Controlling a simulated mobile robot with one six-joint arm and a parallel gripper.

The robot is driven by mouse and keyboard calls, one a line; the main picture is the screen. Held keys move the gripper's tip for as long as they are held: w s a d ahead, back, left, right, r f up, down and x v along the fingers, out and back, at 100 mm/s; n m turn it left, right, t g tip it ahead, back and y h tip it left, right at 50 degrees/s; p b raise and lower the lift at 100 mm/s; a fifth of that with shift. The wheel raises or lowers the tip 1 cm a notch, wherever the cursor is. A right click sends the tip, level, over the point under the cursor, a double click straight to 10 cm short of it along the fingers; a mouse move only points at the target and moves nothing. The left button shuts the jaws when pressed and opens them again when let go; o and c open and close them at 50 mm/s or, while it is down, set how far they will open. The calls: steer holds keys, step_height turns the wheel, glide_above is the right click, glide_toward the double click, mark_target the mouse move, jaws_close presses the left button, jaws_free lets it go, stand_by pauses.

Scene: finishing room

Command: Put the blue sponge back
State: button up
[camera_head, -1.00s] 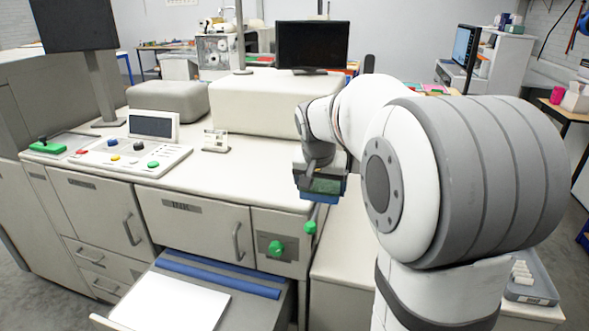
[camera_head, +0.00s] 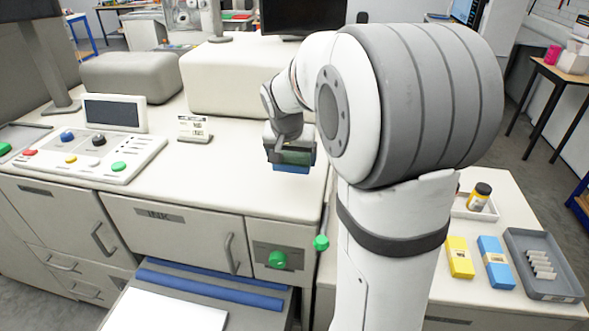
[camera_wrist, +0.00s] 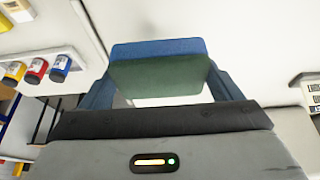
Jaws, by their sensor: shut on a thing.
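The blue sponge (camera_head: 291,167) is held in my gripper (camera_head: 288,150), above the right end of the white machine top. In the wrist view the sponge (camera_wrist: 157,48) has a blue layer and a dark green layer. It sits between the two fingers of my gripper (camera_wrist: 160,78), which are shut on its sides. My arm hides part of the area behind and right of the sponge in the head view. I cannot tell from these frames which spot is the sponge's own place.
A side table at right holds a grey tray (camera_head: 518,241) with small pale pieces, a yellow box (camera_head: 459,257), a blue box (camera_head: 496,262) and a dark-capped jar (camera_head: 480,194). A control panel (camera_head: 90,150) and small card stand (camera_head: 194,128) are at left.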

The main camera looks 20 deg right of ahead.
mark_target(293, 184)
steer(key=shift+d+f, duration=0.1)
steer(key=shift+f, duration=0.85)
steer(key=shift+f+p, duration=0.3)
steer(key=shift+f, duration=1.3)
steer(key=shift+f, duration=0.15)
steer(key=o, duration=0.8)
